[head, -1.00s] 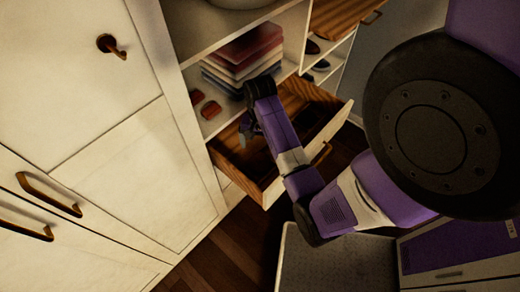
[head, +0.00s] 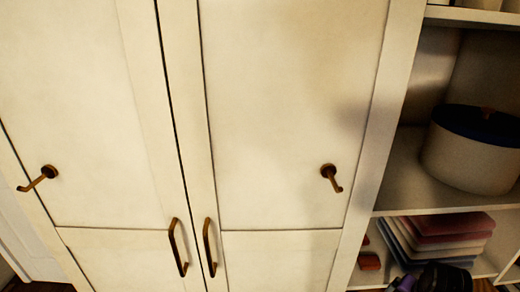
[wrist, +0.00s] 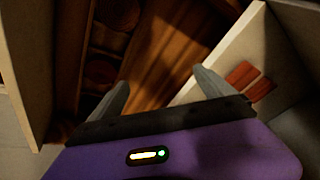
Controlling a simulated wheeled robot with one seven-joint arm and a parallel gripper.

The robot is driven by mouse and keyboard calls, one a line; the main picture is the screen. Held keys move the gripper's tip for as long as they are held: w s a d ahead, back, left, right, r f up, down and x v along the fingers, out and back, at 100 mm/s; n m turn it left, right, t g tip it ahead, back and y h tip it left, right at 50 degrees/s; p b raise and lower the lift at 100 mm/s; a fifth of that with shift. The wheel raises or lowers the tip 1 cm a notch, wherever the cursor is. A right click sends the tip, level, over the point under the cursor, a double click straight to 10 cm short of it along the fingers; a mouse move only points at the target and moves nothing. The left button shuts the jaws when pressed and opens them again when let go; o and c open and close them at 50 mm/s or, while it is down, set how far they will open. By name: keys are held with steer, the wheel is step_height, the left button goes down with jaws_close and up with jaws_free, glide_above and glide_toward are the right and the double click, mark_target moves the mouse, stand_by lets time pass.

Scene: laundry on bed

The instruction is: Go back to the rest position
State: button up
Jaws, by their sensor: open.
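My gripper (wrist: 161,82) shows in the wrist view with its two grey fingers spread apart and nothing between them. It points down over a wooden drawer interior (wrist: 165,45), where dark round shapes are hard to make out. A pale panel edge stands close to the right finger. In the head view only a dark and purple piece of my arm shows at the bottom right edge, in front of the shelf. The gripper itself cannot be made out there.
A white wardrobe (head: 285,110) with bronze handles and hooks fills most of the head view. To its right, shelves hold a round pale box with a dark lid (head: 470,160), folded cloths (head: 440,235) and small red items (head: 369,261). The red items also show in the wrist view (wrist: 247,78).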

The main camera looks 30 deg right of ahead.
steer(key=w+a+r+n+t+h, duration=0.5)
steer(key=w+r, duration=0.1)
steer(key=s+a+r+n+t, duration=0.1)
steer(key=a+r+n+t, duration=0.15)
steer(key=a, duration=0.45)
steer(key=a+r+n+t, duration=0.2)
steer(key=a+r+t, duration=0.15)
steer(key=a, duration=0.25)
steer(key=s+a+r+n+t+y, duration=0.1)
steer(key=s+a+r+n+y, duration=0.1)
steer(key=s+a+r, duration=0.2)
steer(key=s+a+r+n+t+y, duration=0.2)
steer(key=s+a+r+y, duration=0.1)
steer(key=a, duration=0.8)
steer(key=shift+s+a+r, duration=0.25)
steer(key=shift+s+r, duration=0.45)
steer(key=shift+r, duration=0.2)
steer(key=shift+o, duration=0.5)
steer(key=s+a+f+n+g+y, duration=0.1)
steer(key=s+a+n+y, duration=0.1)
steer(key=s+a, duration=0.3)
steer(key=shift+s+f+n+y, duration=0.15)
steer(key=shift+s+n+y, duration=0.2)
steer(key=shift+s+y, duration=0.4)
steer(key=shift+w, duration=0.1)
